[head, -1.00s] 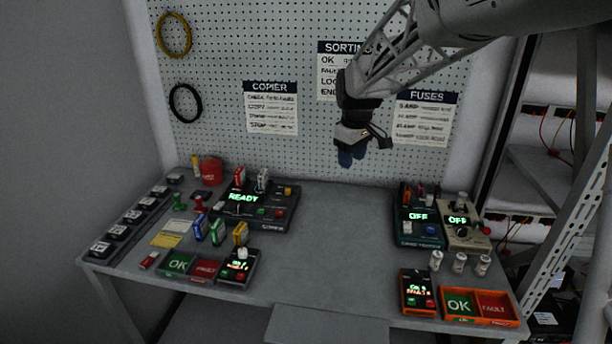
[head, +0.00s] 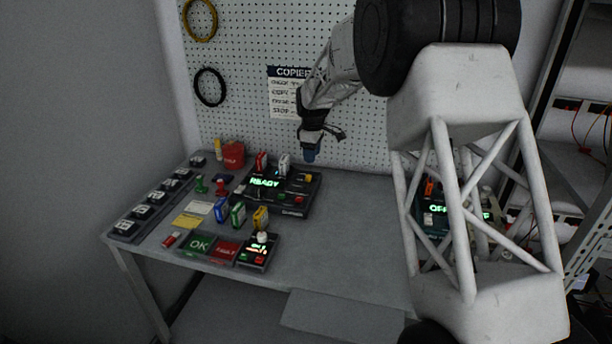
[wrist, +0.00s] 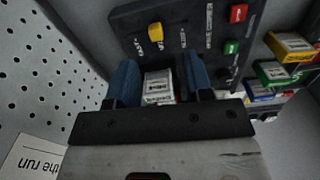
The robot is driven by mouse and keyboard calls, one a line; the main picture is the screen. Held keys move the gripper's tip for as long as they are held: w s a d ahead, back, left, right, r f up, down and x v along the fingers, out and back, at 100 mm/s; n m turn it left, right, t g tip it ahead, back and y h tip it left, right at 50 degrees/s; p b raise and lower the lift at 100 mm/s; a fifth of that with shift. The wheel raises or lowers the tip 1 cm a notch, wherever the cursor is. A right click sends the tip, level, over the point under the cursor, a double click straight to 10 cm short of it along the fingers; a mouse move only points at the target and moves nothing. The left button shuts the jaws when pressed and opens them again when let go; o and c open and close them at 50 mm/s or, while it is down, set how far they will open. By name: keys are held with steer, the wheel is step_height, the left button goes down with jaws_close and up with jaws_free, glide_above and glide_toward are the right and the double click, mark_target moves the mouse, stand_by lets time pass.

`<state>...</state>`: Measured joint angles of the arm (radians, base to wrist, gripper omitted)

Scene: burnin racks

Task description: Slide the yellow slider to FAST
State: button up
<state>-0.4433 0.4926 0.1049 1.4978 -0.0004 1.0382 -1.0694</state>
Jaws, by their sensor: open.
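The yellow slider (wrist: 155,32) is a small knob on the dark copier panel (wrist: 190,12), with white lettering beside it too small to read. In the head view the yellow slider (head: 308,178) is at the copier's right back. My gripper (head: 310,156) hangs above and behind the copier, apart from the slider. In the wrist view my gripper (wrist: 160,76) has two blue fingers spread apart. A white-labelled cartridge (wrist: 158,86) shows between them, lower down; I cannot tell its distance. The slider lies just beyond the fingertips in that picture.
The copier (head: 308,208) shows READY. Red (head: 261,161) and white (head: 284,163) cartridges stand upright at its back. Several coloured cartridges stand in front. The pegboard (head: 240,60) is close behind my gripper. Table space right of the copier is clear.

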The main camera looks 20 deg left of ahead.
mark_target(308, 178)
steer(key=shift+w+a+f+n, duration=0.15)
steer(key=shift+w+a+f, duration=0.15)
steer(key=shift+a+f, duration=0.25)
steer(key=shift+w+a+f+n, duration=0.15)
steer(key=shift+w+a+f, duration=0.1)
steer(key=shift+a+f, duration=0.3)
steer(key=shift+a+r, duration=0.1)
steer(key=shift+f, duration=3.9)
steer(key=shift+c, duration=0.2)
jaws_close()
